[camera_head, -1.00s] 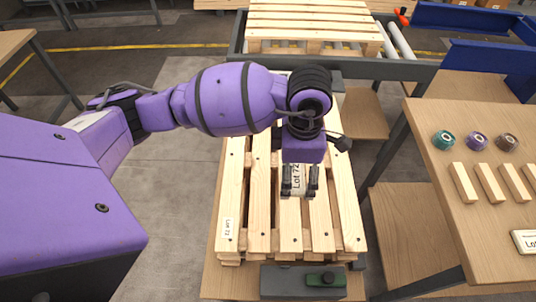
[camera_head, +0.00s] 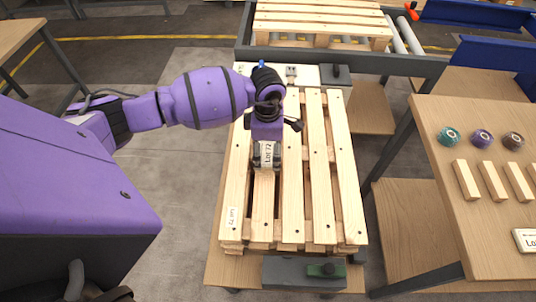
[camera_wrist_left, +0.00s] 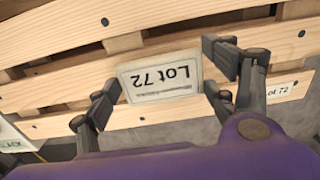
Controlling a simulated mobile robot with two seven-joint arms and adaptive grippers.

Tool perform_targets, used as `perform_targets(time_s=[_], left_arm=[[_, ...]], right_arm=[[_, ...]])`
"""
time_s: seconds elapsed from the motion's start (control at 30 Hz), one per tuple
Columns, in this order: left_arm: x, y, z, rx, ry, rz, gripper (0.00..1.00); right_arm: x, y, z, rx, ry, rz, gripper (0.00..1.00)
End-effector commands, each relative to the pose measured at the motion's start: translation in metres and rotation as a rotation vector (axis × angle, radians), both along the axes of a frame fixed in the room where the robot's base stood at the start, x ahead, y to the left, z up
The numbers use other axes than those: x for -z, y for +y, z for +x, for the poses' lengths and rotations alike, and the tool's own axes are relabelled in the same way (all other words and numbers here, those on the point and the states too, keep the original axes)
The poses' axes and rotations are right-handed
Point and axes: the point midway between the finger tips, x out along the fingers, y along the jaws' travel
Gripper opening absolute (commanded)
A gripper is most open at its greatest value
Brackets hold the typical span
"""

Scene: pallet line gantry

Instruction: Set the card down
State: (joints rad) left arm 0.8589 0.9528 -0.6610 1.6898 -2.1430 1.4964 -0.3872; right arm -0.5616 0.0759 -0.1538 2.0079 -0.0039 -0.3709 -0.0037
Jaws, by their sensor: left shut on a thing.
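My left gripper (camera_head: 266,164) is shut on a white card (camera_head: 267,152) printed "Lot 72". It holds the card over the left half of a slatted wooden pallet (camera_head: 291,200). In the left wrist view, the card (camera_wrist_left: 160,78) sits between the two fingers, its print upside down, with the pallet slats (camera_wrist_left: 150,22) behind it. I cannot tell whether the card touches the pallet. A similar "Lot 72" label (camera_head: 231,217) is on the pallet's near left corner and also shows in the wrist view (camera_wrist_left: 281,91). My right gripper is out of view.
A grey box with a green part (camera_head: 327,270) lies at the pallet's near end. A dark block (camera_head: 336,75) stands at its far end. The right table (camera_head: 450,190) holds rolls, wooden blocks and a sign (camera_head: 526,239). Another pallet (camera_head: 322,22) is on the rollers behind.

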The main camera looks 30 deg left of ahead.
Motion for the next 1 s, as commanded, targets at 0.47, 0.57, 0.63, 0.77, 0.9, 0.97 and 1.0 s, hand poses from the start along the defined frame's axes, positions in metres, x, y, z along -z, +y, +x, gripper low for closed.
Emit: perform_targets(time_s=[0.47,0.57,0.63,0.77,0.9,0.97,1.0], left_arm=[[0.028,-0.002,-0.001,0.001,0.002,0.0,0.52],[0.032,-0.002,-0.002,0.001,0.003,0.0,0.52],[0.032,-0.002,-0.002,0.001,0.003,0.0,0.81],[0.031,-0.002,-0.002,0.001,0.003,0.0,0.96],[0.031,-0.002,-0.002,0.001,0.002,0.0,0.96],[0.031,-0.002,-0.002,0.001,0.002,0.0,0.96],[0.031,-0.002,-0.002,0.001,0.002,0.0,0.96]], right_arm=[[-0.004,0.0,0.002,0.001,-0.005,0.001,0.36],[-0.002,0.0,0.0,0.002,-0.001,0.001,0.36],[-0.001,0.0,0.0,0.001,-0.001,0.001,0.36],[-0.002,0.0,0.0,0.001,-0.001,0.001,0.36],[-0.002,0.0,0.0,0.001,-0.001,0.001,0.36],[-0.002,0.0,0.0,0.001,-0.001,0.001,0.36],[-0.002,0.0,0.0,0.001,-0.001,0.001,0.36]])
